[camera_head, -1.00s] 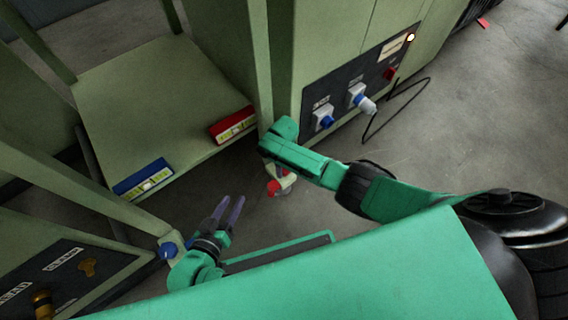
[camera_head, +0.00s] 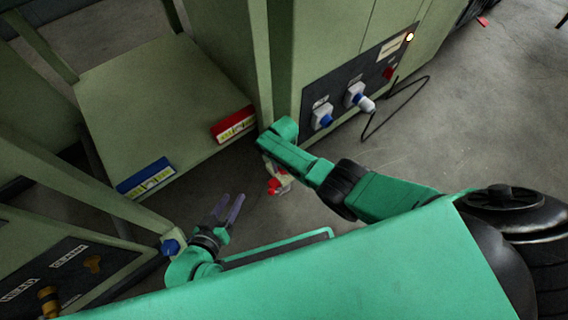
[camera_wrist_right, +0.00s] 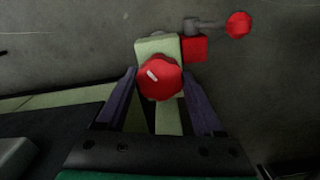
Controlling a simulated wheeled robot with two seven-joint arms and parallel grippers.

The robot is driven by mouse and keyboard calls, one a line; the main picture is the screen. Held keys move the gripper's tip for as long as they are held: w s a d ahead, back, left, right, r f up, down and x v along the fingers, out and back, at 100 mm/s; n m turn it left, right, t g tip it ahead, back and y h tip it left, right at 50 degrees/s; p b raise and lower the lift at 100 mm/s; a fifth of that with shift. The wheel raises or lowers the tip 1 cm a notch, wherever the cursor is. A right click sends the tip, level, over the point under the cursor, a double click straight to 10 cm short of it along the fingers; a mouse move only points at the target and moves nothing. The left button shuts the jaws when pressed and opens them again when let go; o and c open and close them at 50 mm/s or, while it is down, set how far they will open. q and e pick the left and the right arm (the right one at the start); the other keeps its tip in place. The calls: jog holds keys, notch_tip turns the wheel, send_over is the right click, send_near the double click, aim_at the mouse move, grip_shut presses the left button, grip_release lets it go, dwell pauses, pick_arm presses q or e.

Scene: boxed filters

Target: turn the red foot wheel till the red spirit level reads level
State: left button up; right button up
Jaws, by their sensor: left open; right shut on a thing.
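The red spirit level (camera_head: 233,124) lies at the right edge of the green shelf in the head view. Its pale yellow vial shows, but the bubble is too small to read. The red foot wheel (camera_wrist_right: 160,77) is in the right wrist view, with a white mark on it, at a pale green foot block. My right gripper (camera_wrist_right: 159,84) is shut on the wheel, a finger on each side. In the head view my right arm hides most of that gripper, and red parts show below it. My left gripper (camera_head: 233,198) is open and empty, above the floor.
A blue spirit level (camera_head: 146,177) lies on the shelf's front edge, and a blue foot wheel (camera_head: 171,247) is near the front leg. A red-knobbed lever (camera_wrist_right: 238,24) stands beside the red wheel. A socket panel (camera_head: 357,84) with a black cable is at right.

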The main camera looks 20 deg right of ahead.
pick_arm(q)
jog(key=shift+w+r, duration=0.1)
dwell(0.3)
pick_arm(e)
jog(key=o, duration=1.4)
jog(key=shift+c, duration=0.2)
jog(key=shift+r+p, duration=0.45)
jog(key=shift+r, duration=0.05)
notch_tip(320, 180, up, 4)
jog(key=p, duration=0.3)
jog(key=shift+r, duration=0.2)
pick_arm(q)
jog(key=s+a+r+g+y+p, duration=0.45)
jog(key=a+r+g, duration=0.4)
jog(key=a, duration=0.45)
pick_arm(e)
notch_tip(320, 180, up, 4)
jog(key=shift+b, duration=0.5)
pick_arm(q)
notch_tip(320, 180, down, 7)
jog(key=a+y+p, duration=0.1)
jog(key=p, duration=0.2)
jog(key=shift+s+a+f+g, duration=0.2)
jog(key=shift+s+a+g, duration=0.05)
jog(key=shift+s+g, duration=0.1)
pick_arm(e)
notch_tip(320, 180, up, 5)
jog(key=shift+r, duration=0.1)
